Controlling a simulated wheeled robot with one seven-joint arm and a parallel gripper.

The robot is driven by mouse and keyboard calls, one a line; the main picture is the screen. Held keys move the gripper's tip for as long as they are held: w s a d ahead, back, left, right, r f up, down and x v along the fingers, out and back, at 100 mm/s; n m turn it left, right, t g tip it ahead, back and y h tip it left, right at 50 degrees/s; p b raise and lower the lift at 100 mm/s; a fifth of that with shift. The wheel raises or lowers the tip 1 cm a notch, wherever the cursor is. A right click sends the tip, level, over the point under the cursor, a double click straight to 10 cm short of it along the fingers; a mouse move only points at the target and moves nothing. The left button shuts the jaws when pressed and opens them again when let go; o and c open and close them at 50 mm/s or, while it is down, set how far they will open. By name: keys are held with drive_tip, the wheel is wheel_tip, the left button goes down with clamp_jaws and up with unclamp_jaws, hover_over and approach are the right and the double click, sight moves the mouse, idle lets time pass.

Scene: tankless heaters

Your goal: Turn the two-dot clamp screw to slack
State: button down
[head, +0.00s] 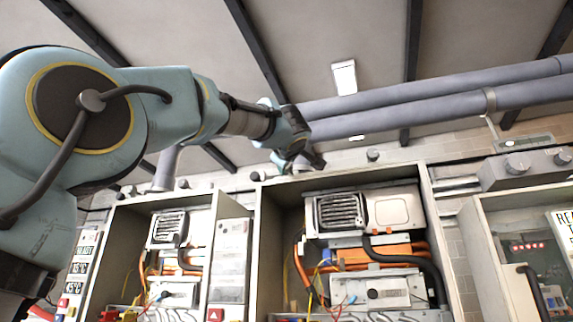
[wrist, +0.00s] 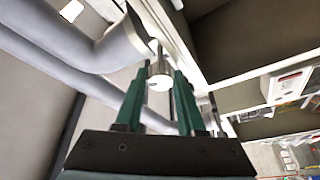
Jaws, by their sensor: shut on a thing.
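My gripper (head: 298,158) is up at the top edge of the middle cabinet in the head view. In the wrist view my gripper (wrist: 159,78) has its two green fingers on either side of a pale grey round clamp screw (wrist: 160,70), shut on it. The screw's end faces the camera. No dot marks can be made out on it, so I cannot tell whether it is the two-dot one. In the head view this screw is hidden or blurred by my gripper. Other round screws stand on the cabinet tops, one (head: 373,155) to the right and one (head: 255,176) to the left.
Thick grey pipes (head: 430,108) run close behind and above my gripper; they also show large in the wrist view (wrist: 75,45). The middle cabinet (head: 428,235) stands open below with a heater (head: 393,212), hoses and wires. Another cabinet (head: 475,245) stands right.

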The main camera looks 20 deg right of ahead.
drive_tip(key=shift+n, duration=0.7)
drive_tip(key=shift+n+y, duration=0.3)
drive_tip(key=shift+y, duration=0.1)
drive_tip(key=c, duration=0.5)
unclamp_jaws()
drive_tip(key=shift+s, duration=0.1)
drive_tip(key=b+v, duration=0.4)
drive_tip(key=v, duration=0.6)
drive_tip(key=shift+s+a+r, duration=0.1)
drive_tip(key=shift+s+a, duration=0.2)
